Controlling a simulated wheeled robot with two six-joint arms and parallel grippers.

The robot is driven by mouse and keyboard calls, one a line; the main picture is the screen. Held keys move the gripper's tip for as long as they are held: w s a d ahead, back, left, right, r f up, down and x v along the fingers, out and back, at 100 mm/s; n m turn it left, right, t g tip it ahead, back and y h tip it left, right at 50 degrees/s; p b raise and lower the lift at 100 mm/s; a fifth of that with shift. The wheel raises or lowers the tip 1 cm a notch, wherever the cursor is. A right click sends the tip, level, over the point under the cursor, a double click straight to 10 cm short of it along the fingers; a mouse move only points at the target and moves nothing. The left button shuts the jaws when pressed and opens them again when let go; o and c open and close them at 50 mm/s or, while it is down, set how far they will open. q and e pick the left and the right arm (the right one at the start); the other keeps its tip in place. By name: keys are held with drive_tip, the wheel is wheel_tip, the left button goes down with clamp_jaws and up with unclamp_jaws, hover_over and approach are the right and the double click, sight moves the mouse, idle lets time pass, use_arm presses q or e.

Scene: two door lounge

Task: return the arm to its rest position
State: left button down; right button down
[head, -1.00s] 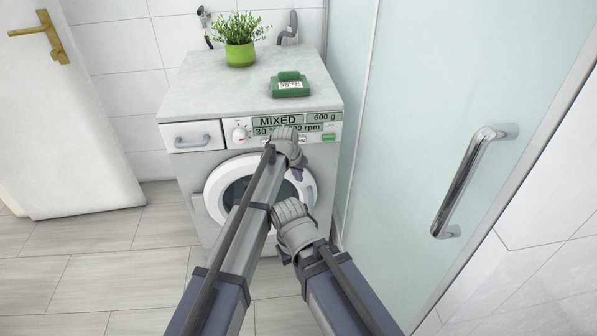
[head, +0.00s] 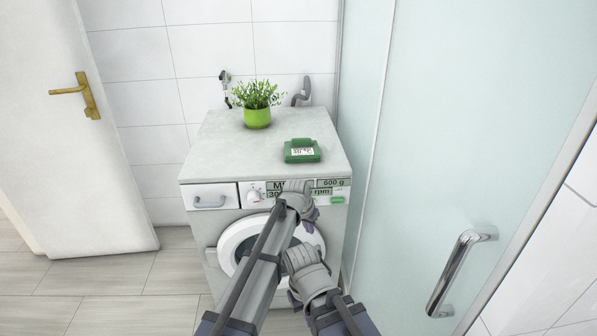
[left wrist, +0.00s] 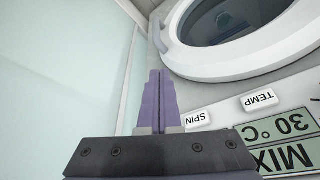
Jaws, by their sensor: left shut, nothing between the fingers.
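My left gripper (head: 309,227) is in front of the washing machine (head: 265,146), just below its control panel at the right of the round door. In the left wrist view its purple fingers (left wrist: 160,88) are pressed together with nothing between them. The machine's door (left wrist: 245,35) and the SPIN and TEMP buttons show close by in that view, upside down. My right arm reaches in lower down. Only a small purple part of the right gripper (head: 293,299) shows beneath its wrist, so its jaws are hidden.
A green pot with a plant (head: 257,117) and a green device (head: 302,151) stand on the machine. A frosted glass door (head: 450,130) with a metal handle (head: 458,270) is at the right. A white door (head: 70,150) stands at the left. The tiled floor (head: 135,290) is clear.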

use_arm(q)
drive_tip(key=s+a+f+n+g+y, duration=0.2)
drive_tip(key=s+a+n, duration=0.5)
drive_tip(key=s+a, duration=1.85)
drive_tip(key=s+d+r+m+g+y, duration=0.2)
drive_tip(key=s+d+m, duration=0.25)
drive_tip(key=d, duration=0.65)
wheel_tip(320, 180, up, 15)
drive_tip(key=p, duration=1.6)
drive_tip(key=shift+r+h+p, duration=0.15)
drive_tip(key=shift+h+p, duration=0.15)
